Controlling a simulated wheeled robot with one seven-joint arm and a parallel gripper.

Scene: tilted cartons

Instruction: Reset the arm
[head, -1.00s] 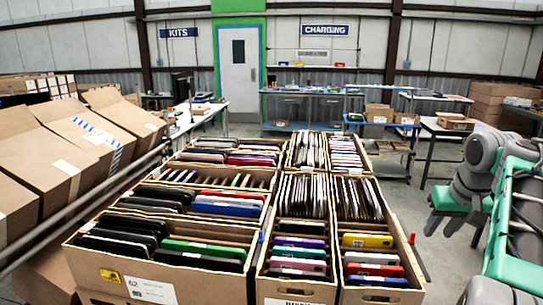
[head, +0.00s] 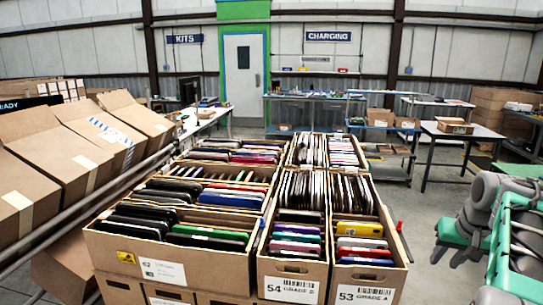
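My arm shows at the right edge of the head view as grey joints and a green frame. Its end, which looks like my gripper (head: 457,248), points down and left beside the cartons, apart from them, over the floor. Nothing is seen held in it. Its fingertips are small and partly merged with the grey and green parts, so I cannot tell whether it is open or shut.
Tilted brown cartons (head: 35,155) line a rail (head: 105,196) at the left. A table (head: 470,132) stands behind my arm. Grey floor (head: 425,210) is free between cartons and arm.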

